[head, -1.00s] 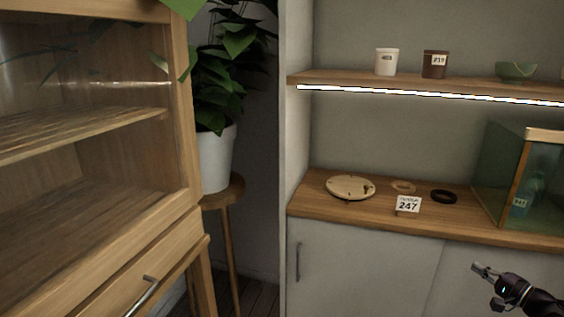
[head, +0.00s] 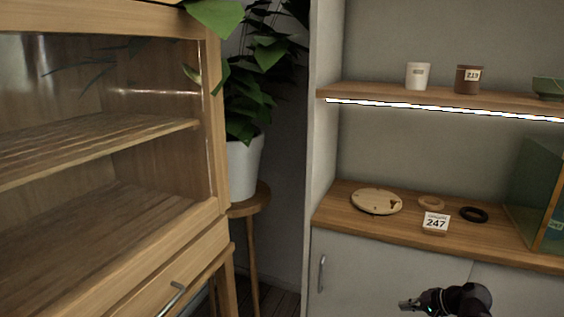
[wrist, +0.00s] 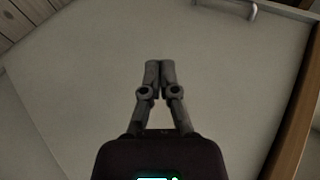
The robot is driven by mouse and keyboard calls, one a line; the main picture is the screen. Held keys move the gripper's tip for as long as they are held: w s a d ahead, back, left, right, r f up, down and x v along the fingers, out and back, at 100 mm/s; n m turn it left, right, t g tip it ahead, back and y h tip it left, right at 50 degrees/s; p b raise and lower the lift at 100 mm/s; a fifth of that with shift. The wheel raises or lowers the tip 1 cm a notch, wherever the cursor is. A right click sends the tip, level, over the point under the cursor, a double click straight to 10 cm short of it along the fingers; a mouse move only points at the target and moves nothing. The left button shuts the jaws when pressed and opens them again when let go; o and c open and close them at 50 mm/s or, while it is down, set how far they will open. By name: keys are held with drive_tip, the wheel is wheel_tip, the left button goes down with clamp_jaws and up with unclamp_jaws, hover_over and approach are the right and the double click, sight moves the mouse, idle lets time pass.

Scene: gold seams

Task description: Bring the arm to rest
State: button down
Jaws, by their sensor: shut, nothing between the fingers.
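My gripper (head: 408,304) is at the bottom of the head view, in front of the white cabinet doors and below the wooden counter. In the wrist view my gripper (wrist: 160,66) has its two fingers together with nothing between them. A pale cabinet panel (wrist: 80,80) fills most of the wrist view behind the fingers.
The counter (head: 390,228) holds a cream plate (head: 376,201), two rings and a card reading 247 (head: 435,222). A glass tank (head: 540,190) stands at right. A glazed wooden cabinet (head: 215,130) and a potted plant on a stool (head: 248,200) are at left.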

drive_tip(key=s+a+f+n+g+h+p, duration=0.1)
drive_tip(key=s+a+f+n+g+h, duration=0.1)
drive_tip(key=a, duration=0.4)
drive_tip(key=s+a+f+n+g+h, duration=0.1)
drive_tip(key=a+n+g+h, duration=0.15)
drive_tip(key=a, duration=0.35)
drive_tip(key=s+a+f+n+g+h+p, duration=0.1)
drive_tip(key=s+a+f+n+g+h, duration=0.15)
drive_tip(key=a, duration=0.45)
wheel_tip(320, 180, up, 39)
drive_tip(key=p, duration=3.8)
drive_tip(key=shift+w+d+h, duration=0.15)
drive_tip(key=shift+w+h, duration=0.05)
drive_tip(key=shift+h, duration=0.1)
drive_tip(key=shift+f, duration=0.1)
